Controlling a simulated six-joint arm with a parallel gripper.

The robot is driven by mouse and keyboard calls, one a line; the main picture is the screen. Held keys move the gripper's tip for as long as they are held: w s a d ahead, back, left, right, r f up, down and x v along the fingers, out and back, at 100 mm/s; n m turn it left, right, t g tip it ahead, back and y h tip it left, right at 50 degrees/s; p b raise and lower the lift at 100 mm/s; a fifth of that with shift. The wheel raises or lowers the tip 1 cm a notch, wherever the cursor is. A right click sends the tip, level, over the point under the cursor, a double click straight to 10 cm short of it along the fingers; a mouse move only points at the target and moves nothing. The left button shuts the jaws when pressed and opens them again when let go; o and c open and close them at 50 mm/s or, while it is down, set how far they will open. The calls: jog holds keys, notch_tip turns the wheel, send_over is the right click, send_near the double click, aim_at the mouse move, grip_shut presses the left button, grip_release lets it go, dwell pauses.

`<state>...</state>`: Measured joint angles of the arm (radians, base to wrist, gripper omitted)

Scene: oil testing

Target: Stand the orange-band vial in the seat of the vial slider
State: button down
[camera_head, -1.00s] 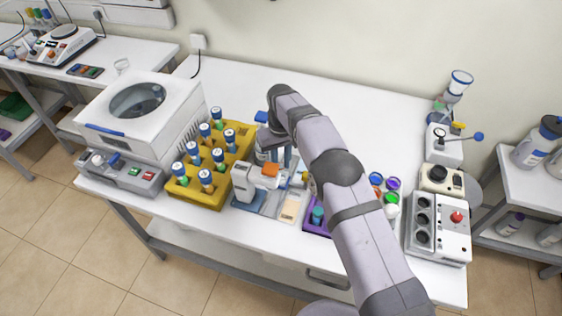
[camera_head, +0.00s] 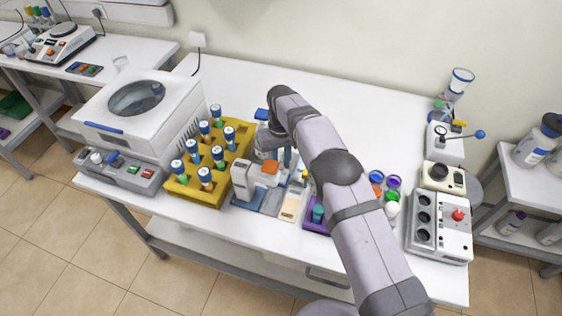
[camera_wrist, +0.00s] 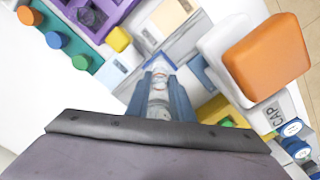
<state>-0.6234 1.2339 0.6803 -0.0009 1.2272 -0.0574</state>
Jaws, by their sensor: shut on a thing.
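My gripper (camera_wrist: 160,92) points down and is shut on a clear, pale vial (camera_wrist: 158,84), which shows between its two blue-grey fingers in the wrist view. A grey strip (camera_wrist: 184,42), perhaps the slider's track, lies just beyond the vial in the wrist view. The slider's seat is hidden, and I cannot tell whether the vial touches it.
The orange-topped head (camera_wrist: 268,55) is close to the right of my gripper. A yellow rack (camera_head: 208,190) of capped vials stands left of the station. A purple holder (camera_head: 317,222) is to the right, near the front edge. The table behind is clear.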

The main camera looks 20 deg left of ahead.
jog(key=shift+f+b, duration=0.6)
jog(key=shift+f, duration=0.3)
dwell(0.7)
dwell(0.3)
jog(key=c, duration=1.5)
grip_release()
jog(key=shift+r, duration=0.1)
notch_tip(320, 180, up, 7)
jog(key=b, duration=0.2)
jog(key=shift+b, duration=0.35)
jog(key=shift+r, duration=0.1)
